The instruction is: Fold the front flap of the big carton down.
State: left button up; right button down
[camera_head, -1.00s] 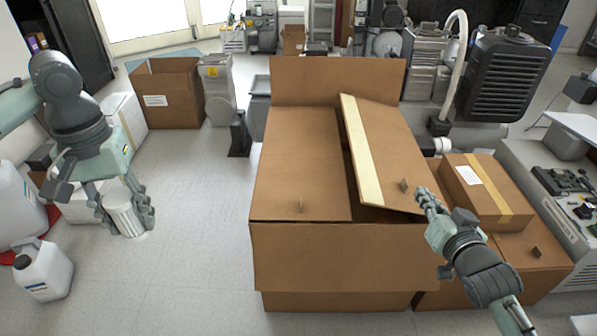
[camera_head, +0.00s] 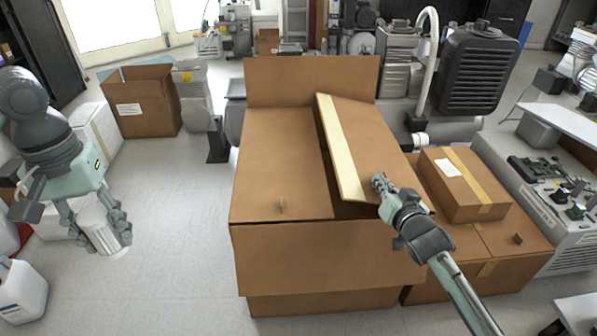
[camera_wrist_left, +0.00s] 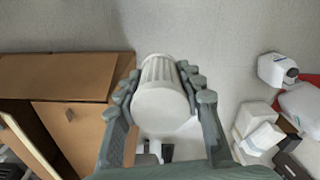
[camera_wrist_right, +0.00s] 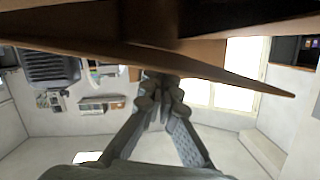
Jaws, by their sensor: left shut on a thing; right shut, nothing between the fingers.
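The big brown carton (camera_head: 285,150) stands in the middle of the head view. Its front flap (camera_head: 325,260) hangs outward and down over the front side. The back flap (camera_head: 312,82) stands upright. The left flap (camera_head: 280,165) lies roughly flat, with a small tab near its front. The right flap (camera_head: 365,145), with a pale tape strip, is tilted up, leaving a dark gap. My right gripper (camera_head: 379,184) is shut and empty at that flap's front part; its wrist view shows cardboard close above the fingers. My left gripper (camera_head: 97,232) is shut on a white ribbed cylinder (camera_wrist_left: 163,98), left of the carton.
A smaller taped carton (camera_head: 463,185) sits on another carton (camera_head: 490,255) at the right. An open carton (camera_head: 145,105) stands at the back left. A white jug (camera_head: 22,290) is at the lower left. Floor (camera_head: 185,240) is clear between my left gripper and the big carton.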

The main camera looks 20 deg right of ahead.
aim_at(86, 222)
pick_arm(q)
jog(key=shift+r, duration=0.1)
pick_arm(e)
jog(key=shift+f, duration=0.15)
pick_arm(q)
jog(key=shift+r, duration=0.2)
pick_arm(e)
jog(key=f+n, duration=0.1)
jog(key=a+f+n, duration=0.1)
jog(key=f, duration=0.1)
jog(key=shift+w+f+h, duration=0.15)
jog(key=shift+f+h, duration=0.05)
jog(key=shift+h, duration=0.2)
jog(key=shift+f+n, duration=0.4)
pick_arm(q)
jog(key=shift+r+p, duration=0.1)
jog(key=shift+p, duration=0.25)
